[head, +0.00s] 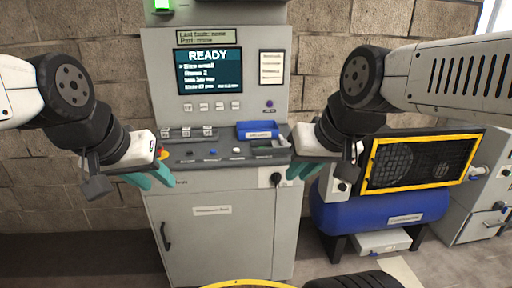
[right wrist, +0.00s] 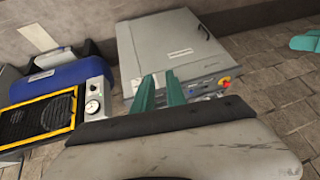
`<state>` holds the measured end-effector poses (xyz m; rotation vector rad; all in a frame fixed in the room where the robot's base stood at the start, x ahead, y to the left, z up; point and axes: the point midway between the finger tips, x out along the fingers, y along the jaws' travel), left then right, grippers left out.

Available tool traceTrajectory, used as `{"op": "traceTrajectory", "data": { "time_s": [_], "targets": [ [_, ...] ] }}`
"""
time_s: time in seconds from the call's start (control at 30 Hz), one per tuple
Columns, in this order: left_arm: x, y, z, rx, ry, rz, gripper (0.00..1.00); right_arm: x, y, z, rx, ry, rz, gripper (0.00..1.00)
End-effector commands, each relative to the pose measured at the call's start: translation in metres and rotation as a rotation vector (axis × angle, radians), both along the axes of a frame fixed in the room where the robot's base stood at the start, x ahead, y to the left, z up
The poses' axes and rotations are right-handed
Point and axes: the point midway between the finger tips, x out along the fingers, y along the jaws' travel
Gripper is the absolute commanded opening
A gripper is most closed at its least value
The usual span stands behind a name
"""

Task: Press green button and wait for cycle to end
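The grey control cabinet (head: 215,215) stands ahead with a lit screen (head: 209,70) reading READY. Its sloped button shelf (head: 220,157) carries small buttons, including a blue one (head: 213,153) and a white one (head: 237,150). A red and yellow stop button (head: 162,154) sits at the shelf's left end, partly behind my left gripper. I cannot make out a green button. My left gripper (head: 152,179) is open and empty, low at the shelf's left end. My right gripper (head: 303,169) is open and empty at the shelf's right end; its teal fingers stand apart in the right wrist view (right wrist: 160,92).
A green lamp (head: 162,5) is lit above the cabinet. A blue bin (head: 257,130) sits on the shelf's right side. A blue tank machine (head: 375,212) with a yellow-framed grille (head: 420,160) stands at the right. A brick wall (head: 100,200) lies behind.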

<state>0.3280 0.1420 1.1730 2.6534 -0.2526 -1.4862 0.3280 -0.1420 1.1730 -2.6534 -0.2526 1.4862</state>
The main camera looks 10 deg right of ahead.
Motion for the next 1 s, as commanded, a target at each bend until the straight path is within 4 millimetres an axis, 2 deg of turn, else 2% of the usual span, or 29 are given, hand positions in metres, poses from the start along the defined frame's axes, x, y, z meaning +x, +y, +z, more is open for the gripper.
{"op": "traceTrajectory", "data": {
  "time_s": [0.03,0.07,1.0],
  "targets": [
    [0.0000,0.0000,0.0000,0.000,0.000,0.000,0.36,0.0000,0.0000,0.0000,0.000,0.000,0.000,0.05],
    [0.0000,0.0000,0.0000,0.000,0.000,0.000,0.36,0.0000,0.0000,0.0000,0.000,0.000,0.000,0.00],
    [0.0000,0.0000,0.0000,0.000,0.000,0.000,0.36,0.0000,0.0000,0.0000,0.000,0.000,0.000,0.00]
  ]
}}
